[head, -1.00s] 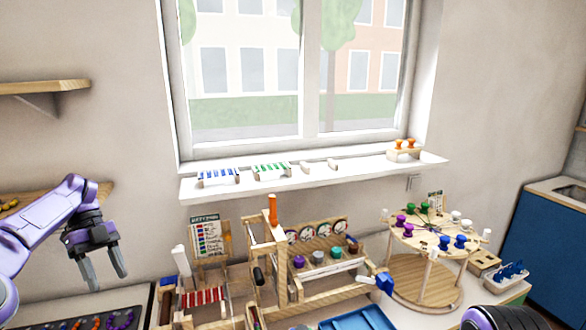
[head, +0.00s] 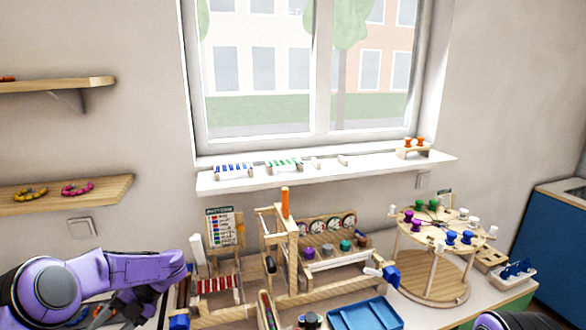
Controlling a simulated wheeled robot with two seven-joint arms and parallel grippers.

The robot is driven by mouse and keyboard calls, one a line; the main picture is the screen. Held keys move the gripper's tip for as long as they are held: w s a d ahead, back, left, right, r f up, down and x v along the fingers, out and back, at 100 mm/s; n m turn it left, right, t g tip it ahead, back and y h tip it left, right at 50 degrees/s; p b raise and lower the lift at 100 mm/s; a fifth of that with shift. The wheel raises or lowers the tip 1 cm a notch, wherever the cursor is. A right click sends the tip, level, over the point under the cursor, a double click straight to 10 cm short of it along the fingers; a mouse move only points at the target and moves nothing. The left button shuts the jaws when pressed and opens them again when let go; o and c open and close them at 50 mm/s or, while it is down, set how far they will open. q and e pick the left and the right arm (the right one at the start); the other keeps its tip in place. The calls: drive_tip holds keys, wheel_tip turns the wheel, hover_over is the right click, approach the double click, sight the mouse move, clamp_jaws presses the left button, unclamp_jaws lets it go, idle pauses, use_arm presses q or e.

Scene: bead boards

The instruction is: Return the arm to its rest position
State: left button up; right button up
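My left arm comes in from the lower left in the head view, purple and dark grey. Its gripper (head: 128,308) points down near the bottom edge, left of the wooden bead frame. Its fingers are dark and partly hidden behind the arm and by the low angle, so I cannot tell whether they are open. Nothing is visibly held in it. Of my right arm only a small purple and black part shows at the bottom right; its gripper is out of view.
A wooden bead stand (head: 290,240) with an orange peg stands mid-table. A blue tray (head: 364,314) lies in front of it. A round two-tier carousel (head: 432,282) with coloured knobs stands to the right. Shelves (head: 62,196) hang on the left wall; a white sill (head: 330,175) runs under the window.

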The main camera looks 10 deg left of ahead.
use_arm(q)
drive_tip(key=s+d+f+m+t+y, duration=0.1)
drive_tip(key=d+f+m+t, duration=0.1)
drive_tip(key=f+m+t, duration=0.3)
drive_tip(key=s+d+f+m+t+y, duration=0.1)
drive_tip(key=f+m+t, duration=0.4)
drive_tip(key=m, duration=0.6)
drive_tip(key=s+d+f+m+t+y, duration=0.2)
drive_tip(key=d+f+m+t, duration=0.2)
drive_tip(key=f+m, duration=0.2)
drive_tip(key=shift+s+d+f+m+t, duration=0.15)
drive_tip(key=shift+s+m+t, duration=0.25)
drive_tip(key=shift+m, duration=0.7)
drive_tip(key=s+d+f+m+g+h, duration=0.1)
drive_tip(key=s+d+f+m+h, duration=0.3)
drive_tip(key=s, duration=0.6)
drive_tip(key=s+d+f+m+g+h, duration=0.2)
drive_tip(key=s+d+m+h, duration=0.3)
drive_tip(key=s, duration=0.6)
wheel_tip(320, 180, down, 14)
drive_tip(key=m+b, duration=0.1)
drive_tip(key=b, duration=1.3)
drive_tip(key=shift+s+d+f+m+y, duration=0.15)
drive_tip(key=shift+d+m+y, duration=0.15)
drive_tip(key=shift+d, duration=0.15)
